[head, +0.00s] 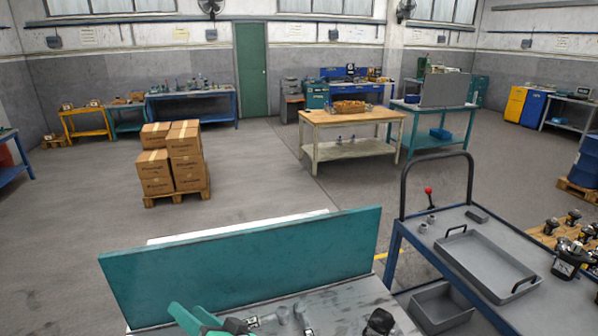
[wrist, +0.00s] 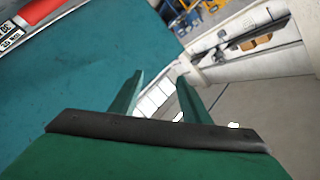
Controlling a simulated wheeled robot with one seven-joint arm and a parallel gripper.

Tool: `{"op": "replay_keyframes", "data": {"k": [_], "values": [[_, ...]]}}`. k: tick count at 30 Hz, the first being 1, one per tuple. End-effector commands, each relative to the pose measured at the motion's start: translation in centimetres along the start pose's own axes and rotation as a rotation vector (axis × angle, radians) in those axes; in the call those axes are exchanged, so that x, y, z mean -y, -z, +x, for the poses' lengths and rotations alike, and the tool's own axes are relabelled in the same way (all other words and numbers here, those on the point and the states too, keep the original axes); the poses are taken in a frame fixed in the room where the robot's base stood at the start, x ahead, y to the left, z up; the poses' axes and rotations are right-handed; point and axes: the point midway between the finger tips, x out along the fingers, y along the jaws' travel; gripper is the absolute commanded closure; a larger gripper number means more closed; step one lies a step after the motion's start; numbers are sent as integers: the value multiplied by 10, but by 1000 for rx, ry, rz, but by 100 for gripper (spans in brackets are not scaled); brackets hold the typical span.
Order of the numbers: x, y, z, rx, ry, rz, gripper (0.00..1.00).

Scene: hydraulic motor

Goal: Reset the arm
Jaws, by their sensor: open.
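My gripper (wrist: 160,77) shows in the wrist view as two green fingers reaching up past a black bar. The fingers stand apart with nothing between them. A large teal surface fills the left of that view, and pale floor and wall show beyond the fingers. In the head view, green parts that look like my arm show at the bottom edge, below the teal panel (head: 240,265). The rest of my arm is out of the frame. Whether the gripper touches anything cannot be told.
A grey worktop (head: 345,318) lies in front of the teal panel with small parts on it. A blue-framed cart (head: 462,215) with a grey tray (head: 487,268) stands at right. Stacked boxes (head: 172,160) and a wooden table (head: 350,118) stand beyond. Floor between them is clear.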

Motion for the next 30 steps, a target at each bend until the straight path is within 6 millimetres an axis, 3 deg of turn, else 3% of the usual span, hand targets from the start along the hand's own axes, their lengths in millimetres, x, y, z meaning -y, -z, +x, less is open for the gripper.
{"op": "replay_keyframes", "data": {"k": [6,14,23,30], "values": [[-16,-3,-5,-200,-7,79,57],[-53,-29,-28,-390,-105,132,57],[-105,-85,-82,-535,-315,121,57],[-134,-143,-142,-570,-513,37,57]]}}
